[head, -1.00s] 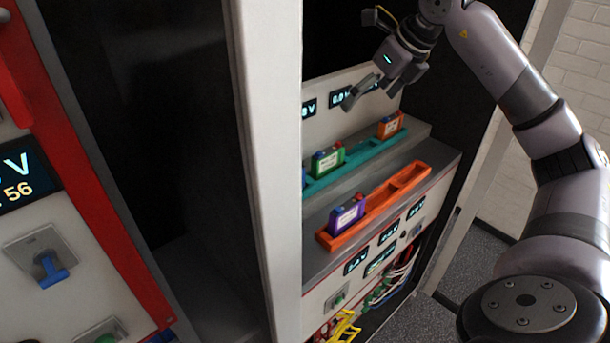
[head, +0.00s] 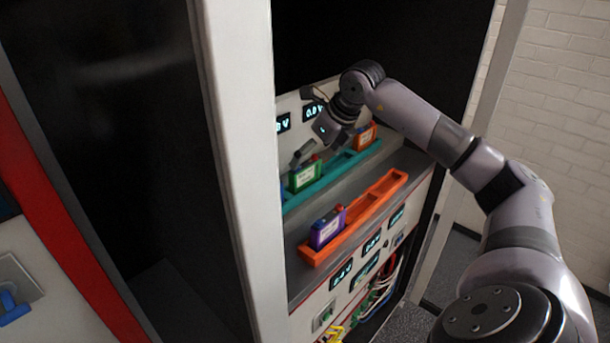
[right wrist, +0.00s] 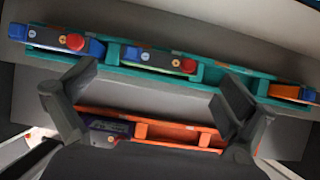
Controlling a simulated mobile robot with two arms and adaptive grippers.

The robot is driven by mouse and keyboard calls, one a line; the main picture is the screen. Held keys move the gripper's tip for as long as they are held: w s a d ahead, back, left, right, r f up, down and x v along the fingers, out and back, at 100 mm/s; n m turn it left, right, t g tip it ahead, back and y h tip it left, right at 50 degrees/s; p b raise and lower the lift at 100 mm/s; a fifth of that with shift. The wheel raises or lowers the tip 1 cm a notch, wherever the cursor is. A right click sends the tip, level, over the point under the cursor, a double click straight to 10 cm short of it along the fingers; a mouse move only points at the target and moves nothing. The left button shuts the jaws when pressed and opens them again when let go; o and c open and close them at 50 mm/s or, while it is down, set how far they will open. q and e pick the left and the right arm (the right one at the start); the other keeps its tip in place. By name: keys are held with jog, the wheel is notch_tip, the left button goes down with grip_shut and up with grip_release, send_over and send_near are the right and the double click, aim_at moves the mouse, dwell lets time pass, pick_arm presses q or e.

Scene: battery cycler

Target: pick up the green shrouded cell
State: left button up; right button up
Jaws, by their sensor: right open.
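The green shrouded cell (head: 306,175) stands upright in the teal tray on the cabinet shelf. In the right wrist view its top (right wrist: 155,60) shows with a red knob, lying beyond the fingers and between them sideways. My right gripper (head: 318,152) is open and empty, just above and behind the cell in the head view. The right wrist view shows its two fingers (right wrist: 160,92) wide apart, with no visible contact with the cell. My left gripper is in neither current view.
The teal tray (head: 334,172) also holds an orange cell (head: 365,137) and a blue cell (right wrist: 60,39). In front, an orange tray (head: 366,207) holds a purple cell (head: 327,229). A pale cabinet post (head: 245,170) stands to the left.

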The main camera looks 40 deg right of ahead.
aim_at(305, 163)
jog(key=p+x, duration=0.1)
jog(key=x, duration=0.3)
jog(key=shift+w+p, duration=0.15)
jog(key=shift+p, duration=0.25)
jog(key=shift+w+f, duration=0.25)
jog(key=shift+f, duration=0.25)
jog(key=shift+s, duration=0.1)
jog(key=shift+c, duration=0.7)
jog(key=shift+r, duration=0.1)
jog(key=c, duration=1.3)
jog(key=shift+r, duration=0.1)
notch_tip(305, 163, up, 10)
jog(key=shift+f+b, duration=0.1)
jog(key=shift+b, duration=0.2)
